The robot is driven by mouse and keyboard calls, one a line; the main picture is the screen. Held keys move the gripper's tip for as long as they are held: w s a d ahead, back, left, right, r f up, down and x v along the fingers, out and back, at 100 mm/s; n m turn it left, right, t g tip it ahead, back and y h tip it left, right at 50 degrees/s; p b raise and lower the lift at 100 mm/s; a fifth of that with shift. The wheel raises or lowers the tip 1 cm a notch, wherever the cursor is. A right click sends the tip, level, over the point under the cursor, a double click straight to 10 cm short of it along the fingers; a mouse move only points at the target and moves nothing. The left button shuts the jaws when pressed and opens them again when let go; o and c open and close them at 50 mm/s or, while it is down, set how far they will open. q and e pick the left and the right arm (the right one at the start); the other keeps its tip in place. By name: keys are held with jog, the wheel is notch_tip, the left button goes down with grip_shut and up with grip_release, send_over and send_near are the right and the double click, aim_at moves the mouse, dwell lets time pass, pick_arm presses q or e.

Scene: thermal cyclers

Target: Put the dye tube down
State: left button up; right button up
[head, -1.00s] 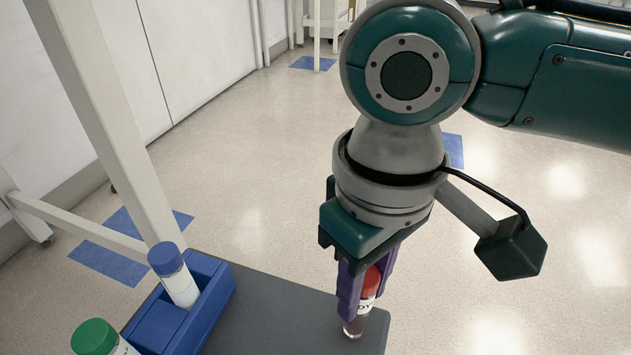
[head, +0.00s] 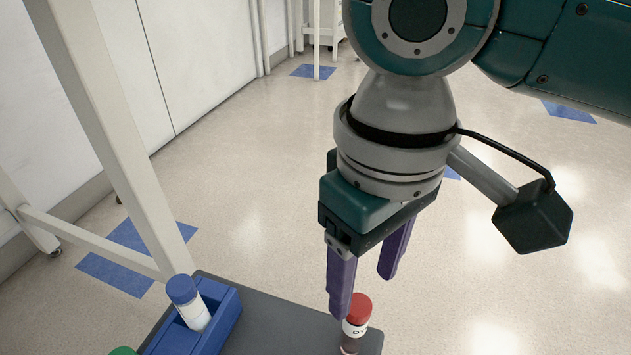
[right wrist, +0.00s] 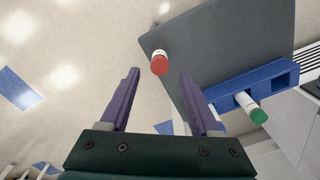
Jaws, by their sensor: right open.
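The dye tube (head: 355,322) has a red cap and a white label and stands upright near the right end of the dark grey surface (head: 270,325). Its lower end is cut off by the picture's bottom edge. In the right wrist view the dye tube (right wrist: 159,63) shows beyond the fingertips, near the surface's edge. My right gripper (head: 366,298) is open and empty, its purple fingers above the tube and apart. The right gripper (right wrist: 160,72) also shows open in the right wrist view. My left gripper is not in view.
A blue rack (head: 222,318) at the left of the surface holds a blue-capped tube (head: 188,303). A green-capped tube (head: 123,351) is at the bottom edge. A white frame post (head: 115,140) rises at left. Open floor lies beyond the surface.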

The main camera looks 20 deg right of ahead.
jog(key=r, duration=0.1)
jog(key=r+p, duration=0.1)
jog(key=r, duration=0.1)
jog(key=r+p, duration=0.1)
jog(key=shift+s+a+r, duration=0.2)
jog(key=shift+a, duration=0.15)
jog(key=s+a+f+t+y, duration=0.2)
jog(key=s+a+y, duration=0.2)
jog(key=s+a, duration=0.1)
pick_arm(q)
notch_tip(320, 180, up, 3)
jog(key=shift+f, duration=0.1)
pick_arm(e)
jog(key=s+d+m+h, duration=0.1)
jog(key=s+d+h, duration=0.1)
jog(key=d, duration=0.5)
jog(key=s+d+f+m+t+h, duration=0.1)
jog(key=s+d, duration=0.3)
jog(key=d, duration=0.3)
jog(key=shift+s+m+t+h, duration=0.3)
jog(key=shift+s+m+h, duration=0.1)
